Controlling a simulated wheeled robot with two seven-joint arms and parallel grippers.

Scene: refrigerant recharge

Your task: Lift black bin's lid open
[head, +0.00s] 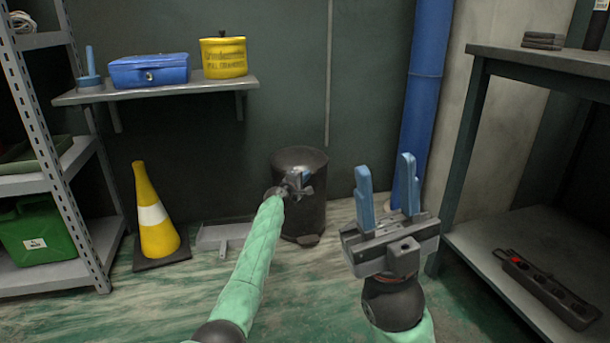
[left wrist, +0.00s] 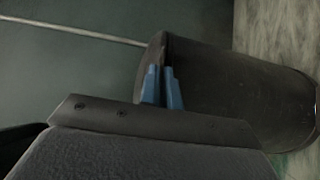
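The black bin (head: 303,213) stands upright on the floor against the back wall, with a foot pedal at its base. Its lid (head: 300,157) looks down on the top. My left gripper (head: 300,181) is at the upper front of the bin and partly covers it. In the left wrist view the bin (left wrist: 235,95) lies sideways, and the blue fingers of my left gripper (left wrist: 162,87) are close together at the lid's edge, with a thin dark strip between them. The fingertips' exact contact is hard to see. My right gripper (head: 387,190) is open, empty and raised, to the right of the bin.
A yellow cone (head: 154,215) and a grey dustpan (head: 222,237) are left of the bin. A wall shelf (head: 160,92) holds a blue toolbox (head: 150,70) and a yellow pot (head: 224,58). A blue pipe (head: 425,90) and a workbench (head: 535,57) are at right.

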